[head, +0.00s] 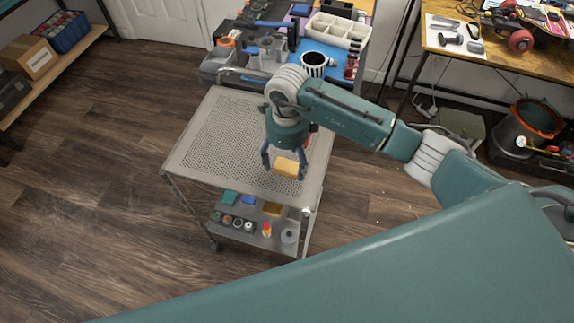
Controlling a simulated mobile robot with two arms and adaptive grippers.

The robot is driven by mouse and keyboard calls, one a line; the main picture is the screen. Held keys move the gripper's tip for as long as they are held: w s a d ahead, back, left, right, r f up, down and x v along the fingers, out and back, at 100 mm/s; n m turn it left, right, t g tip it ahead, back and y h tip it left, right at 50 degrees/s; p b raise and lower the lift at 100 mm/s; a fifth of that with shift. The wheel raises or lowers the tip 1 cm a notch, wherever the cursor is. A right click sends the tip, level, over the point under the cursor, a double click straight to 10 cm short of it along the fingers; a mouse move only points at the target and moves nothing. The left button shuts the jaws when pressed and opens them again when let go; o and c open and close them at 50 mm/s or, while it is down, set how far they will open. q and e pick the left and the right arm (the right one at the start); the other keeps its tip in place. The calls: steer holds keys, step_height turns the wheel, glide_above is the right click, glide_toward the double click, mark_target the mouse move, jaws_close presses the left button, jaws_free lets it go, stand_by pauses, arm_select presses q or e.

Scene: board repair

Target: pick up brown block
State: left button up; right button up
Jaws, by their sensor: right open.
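A yellow-tan block (286,168) shows in the head view between the fingers of my right gripper (284,166), over the front part of the perforated cart top (215,135). The right gripper points down and its jaws are open, one finger on each side of the block. I cannot tell whether a finger touches the block, or whether the block rests on the cart top. A darker brown-yellow block (272,209) lies on the cart's lower shelf, below the front edge of the top. My left gripper is not in view.
The lower shelf also holds a teal block (230,197), a blue block (248,200) and several small round items. A cluttered workbench (240,78) stands behind the cart. A wooden table (500,60) is at the right. Most of the cart top is bare.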

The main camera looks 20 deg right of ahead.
mark_target(286, 168)
steer(key=shift+a+f, duration=0.25)
steer(key=shift+f, duration=1)
steer(key=shift+f+p, duration=0.3)
steer(key=shift+f, duration=0.25)
steer(key=c, duration=1.3)
steer(key=shift+r, duration=0.15)
step_height(286, 168, up, 20)
steer(key=b, duration=0.3)
